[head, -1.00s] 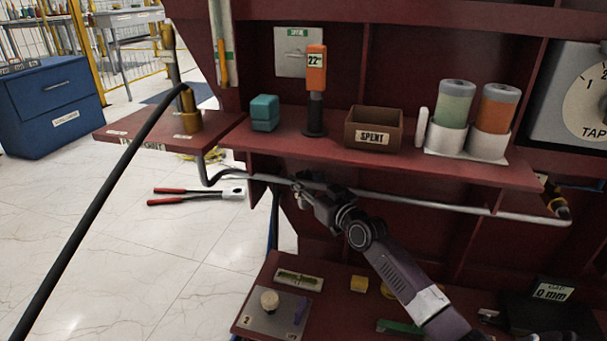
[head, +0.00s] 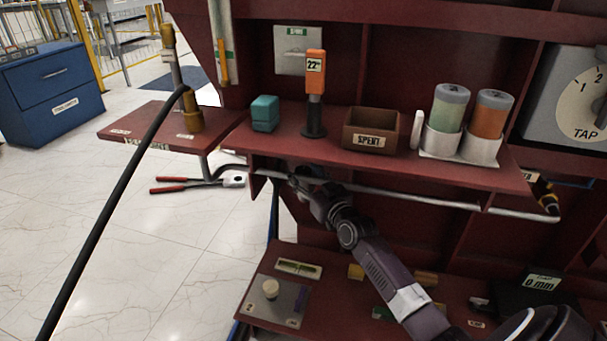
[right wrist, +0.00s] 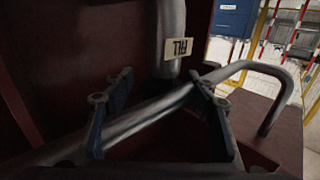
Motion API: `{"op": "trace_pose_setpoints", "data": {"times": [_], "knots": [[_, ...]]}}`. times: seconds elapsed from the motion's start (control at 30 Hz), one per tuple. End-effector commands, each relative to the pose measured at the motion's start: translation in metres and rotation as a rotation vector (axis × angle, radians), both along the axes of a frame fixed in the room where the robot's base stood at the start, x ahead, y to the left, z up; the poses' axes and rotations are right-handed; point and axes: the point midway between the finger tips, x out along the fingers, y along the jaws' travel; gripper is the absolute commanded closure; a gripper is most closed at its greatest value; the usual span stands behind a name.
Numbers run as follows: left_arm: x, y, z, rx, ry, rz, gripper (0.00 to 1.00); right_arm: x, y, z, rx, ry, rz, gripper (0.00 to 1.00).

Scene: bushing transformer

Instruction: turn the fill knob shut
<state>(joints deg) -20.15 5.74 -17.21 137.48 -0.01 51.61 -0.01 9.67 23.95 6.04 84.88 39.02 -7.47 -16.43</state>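My right gripper (head: 306,177) is under the upper shelf, at the grey pipe (head: 400,196) that runs along below it. In the right wrist view its two fingers (right wrist: 160,105) stand wide apart. The pipe (right wrist: 145,118) crosses the view diagonally at the fingers; I cannot tell whether they touch it. A tag reading FILL (right wrist: 179,48) is on a thicker upright pipe (right wrist: 170,20) just beyond the fingers. I cannot make out the fill knob clearly in either view. My left gripper is not in view.
The red upper shelf (head: 290,148) closely overhangs my right gripper. It bears a teal block (head: 265,113), an orange-topped tool (head: 316,75), a SPENT box (head: 370,130) and two canisters. A brass fitting with a black hose (head: 125,185) stands at left.

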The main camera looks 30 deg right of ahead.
Motion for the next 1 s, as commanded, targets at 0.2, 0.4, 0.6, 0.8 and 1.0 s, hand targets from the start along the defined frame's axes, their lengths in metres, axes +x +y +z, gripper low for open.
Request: {"op": "trace_pose_setpoints", "data": {"times": [0.2,0.4,0.6,0.8,1.0], "knots": [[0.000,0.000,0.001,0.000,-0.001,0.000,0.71,0.000,0.001,-0.001,0.001,0.002,0.002,0.49],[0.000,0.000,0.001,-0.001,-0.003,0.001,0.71,-0.012,0.003,-0.003,0.002,0.003,0.002,0.49],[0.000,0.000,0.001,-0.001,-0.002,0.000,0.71,-0.047,0.006,-0.003,0.002,0.005,0.003,0.49],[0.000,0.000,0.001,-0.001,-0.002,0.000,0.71,-0.085,0.009,-0.003,0.000,0.004,0.001,0.49],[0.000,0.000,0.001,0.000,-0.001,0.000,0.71,-0.110,0.011,-0.002,0.000,0.002,0.001,0.49]]}}
